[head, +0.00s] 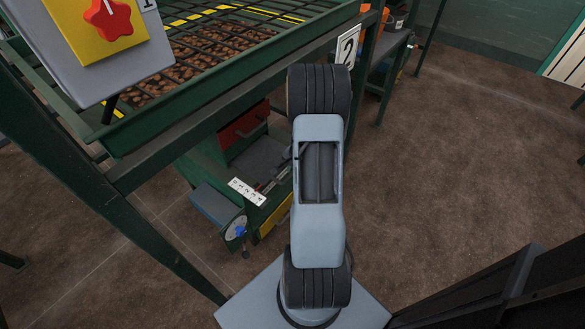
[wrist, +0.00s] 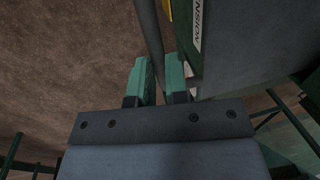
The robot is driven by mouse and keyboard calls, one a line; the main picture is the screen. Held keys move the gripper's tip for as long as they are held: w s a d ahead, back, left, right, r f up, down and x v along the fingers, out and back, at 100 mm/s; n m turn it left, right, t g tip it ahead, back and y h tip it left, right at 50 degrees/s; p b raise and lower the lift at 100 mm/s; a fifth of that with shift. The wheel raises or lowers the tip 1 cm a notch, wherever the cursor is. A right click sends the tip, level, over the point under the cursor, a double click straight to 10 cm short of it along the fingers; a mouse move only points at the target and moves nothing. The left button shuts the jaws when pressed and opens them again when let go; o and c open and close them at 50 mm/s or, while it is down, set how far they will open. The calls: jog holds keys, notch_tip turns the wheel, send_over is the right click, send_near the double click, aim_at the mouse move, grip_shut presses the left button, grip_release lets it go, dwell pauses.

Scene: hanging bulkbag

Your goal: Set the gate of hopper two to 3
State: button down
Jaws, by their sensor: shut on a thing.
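A white sign with a 2 (head: 347,45) is on the green frame in the head view. Below the frame, a white scale plate with small marks (head: 247,191) sits on a green machine; its figures are too small to read surely. My gripper (wrist: 158,76) has two green fingers in the wrist view, shut on a grey bar (wrist: 151,40) that runs between them. I cannot tell whether this bar is the gate's lever. In the head view my arm hides the gripper and the bar. The gate's setting cannot be read.
A dial with a blue knob (head: 238,231) is below the scale plate. A red star knob on a yellow plate (head: 108,19) is at top left. A green grated tray (head: 215,50) holds brown lumps. A label ending in "NSION" (wrist: 197,28) is beside the fingers. Floor at right is clear.

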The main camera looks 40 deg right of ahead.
jog(key=c, duration=1.1)
grip_release()
jog(key=s+r+p, duration=0.1)
jog(key=r, duration=0.3)
jog(key=r+p, duration=0.1)
jog(key=r, duration=0.4)
jog(key=s+r+p, duration=0.1)
jog(key=r+p, duration=0.1)
jog(key=r, duration=0.2)
jog(key=shift+s+d+r, duration=0.25)
jog(key=shift+s+r, duration=0.05)
jog(key=shift+s, duration=0.05)
jog(key=shift+s, duration=0.1)
